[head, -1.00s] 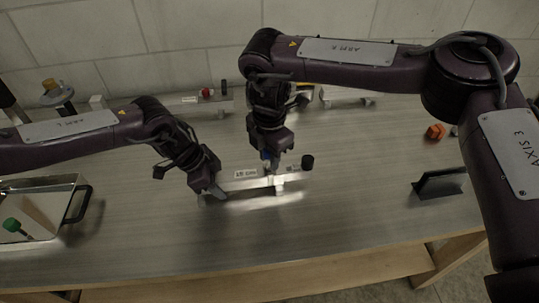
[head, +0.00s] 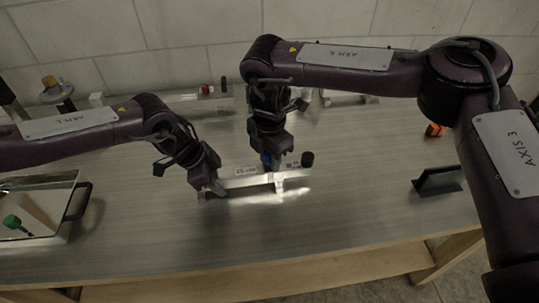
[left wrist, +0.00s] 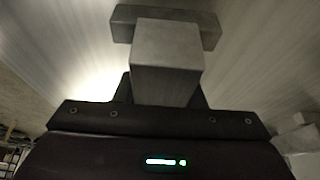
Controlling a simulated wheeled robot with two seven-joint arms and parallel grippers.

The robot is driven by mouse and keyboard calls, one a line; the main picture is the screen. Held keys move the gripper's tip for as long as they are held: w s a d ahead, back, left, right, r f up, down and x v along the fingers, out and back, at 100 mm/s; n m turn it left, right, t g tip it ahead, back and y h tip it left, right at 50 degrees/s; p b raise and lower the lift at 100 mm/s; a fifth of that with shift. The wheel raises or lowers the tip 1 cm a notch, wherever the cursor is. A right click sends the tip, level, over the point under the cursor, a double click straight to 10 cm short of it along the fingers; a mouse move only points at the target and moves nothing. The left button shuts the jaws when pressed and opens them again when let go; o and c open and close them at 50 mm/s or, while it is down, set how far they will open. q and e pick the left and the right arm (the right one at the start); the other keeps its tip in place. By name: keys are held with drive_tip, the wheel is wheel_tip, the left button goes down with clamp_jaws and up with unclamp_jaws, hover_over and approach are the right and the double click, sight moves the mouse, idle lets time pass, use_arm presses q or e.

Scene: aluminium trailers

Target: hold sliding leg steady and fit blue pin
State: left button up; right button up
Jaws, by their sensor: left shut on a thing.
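A small aluminium trailer (head: 243,182) lies on the bench, with a black round end (head: 307,158) at its right. My left gripper (head: 214,189) is at its left end. In the left wrist view my left gripper (left wrist: 163,92) is shut on a grey square leg (left wrist: 167,52), with a crosspiece (left wrist: 190,22) beyond it. My right gripper (head: 269,164) points down at the trailer's right half. A small blue patch (head: 290,158), likely the blue pin, shows just right of its fingers. Whether these fingers hold it, and whether it sits in a hole, I cannot tell.
A metal tray (head: 62,222) with a black handle and a green-topped item (head: 12,222) is at the left. A black stand (head: 437,181) and an orange piece (head: 435,130) are at the right. Other aluminium parts (head: 205,103) lie along the back. The front bench is clear.

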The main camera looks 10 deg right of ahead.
drive_tip(key=o, duration=0.4)
wheel_tip(320, 180, up, 12)
idle(0.5)
use_arm(q)
drive_tip(key=o, duration=1.3)
